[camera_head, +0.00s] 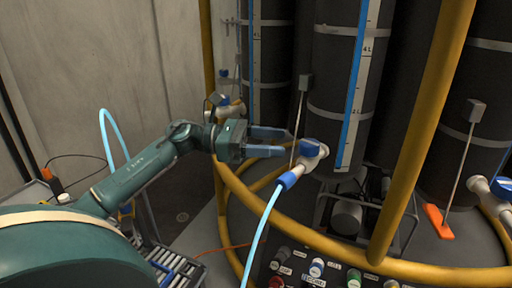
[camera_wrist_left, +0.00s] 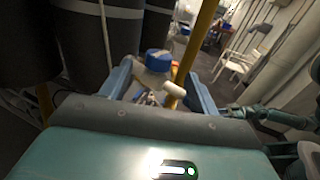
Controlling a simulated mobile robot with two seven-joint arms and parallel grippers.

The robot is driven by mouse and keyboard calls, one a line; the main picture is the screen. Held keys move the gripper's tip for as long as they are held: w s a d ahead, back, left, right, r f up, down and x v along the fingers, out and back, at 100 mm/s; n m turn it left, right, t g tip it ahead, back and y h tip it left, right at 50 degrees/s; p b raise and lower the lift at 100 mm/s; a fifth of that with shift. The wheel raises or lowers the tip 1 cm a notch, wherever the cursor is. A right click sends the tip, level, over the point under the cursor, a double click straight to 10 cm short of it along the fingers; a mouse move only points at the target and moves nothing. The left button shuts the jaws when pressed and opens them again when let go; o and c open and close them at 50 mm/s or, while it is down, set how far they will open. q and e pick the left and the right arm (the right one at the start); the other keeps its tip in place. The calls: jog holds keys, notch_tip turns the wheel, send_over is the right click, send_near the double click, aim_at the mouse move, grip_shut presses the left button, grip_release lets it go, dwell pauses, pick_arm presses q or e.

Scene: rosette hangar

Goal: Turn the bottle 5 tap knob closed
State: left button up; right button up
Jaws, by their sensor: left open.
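A white tap with a blue knob (camera_head: 310,147) sticks out in front of a dark bottle (camera_head: 340,85), with a blue hose (camera_head: 262,235) hanging from it. No number is readable, so I cannot tell whether this is bottle 5. My left gripper (camera_head: 285,142) is open just left of this tap, its two blue-grey fingers pointing at it. In the left wrist view a blue knob (camera_wrist_left: 157,58) on a whitish tap shows beyond and between the spread fingers (camera_wrist_left: 160,85). Contact is not clear. My right gripper is out of view.
A yellow tubular frame has an upright (camera_head: 422,130) right of the tap and a ring below it. Other taps sit at the left (camera_head: 228,108) and far right (camera_head: 502,188). A thin metal rod (camera_head: 298,118) stands close by the fingertips. A panel with coloured knobs (camera_head: 316,267) lies below.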

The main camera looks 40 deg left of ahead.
pick_arm(q)
jog(key=shift+v, duration=1.8)
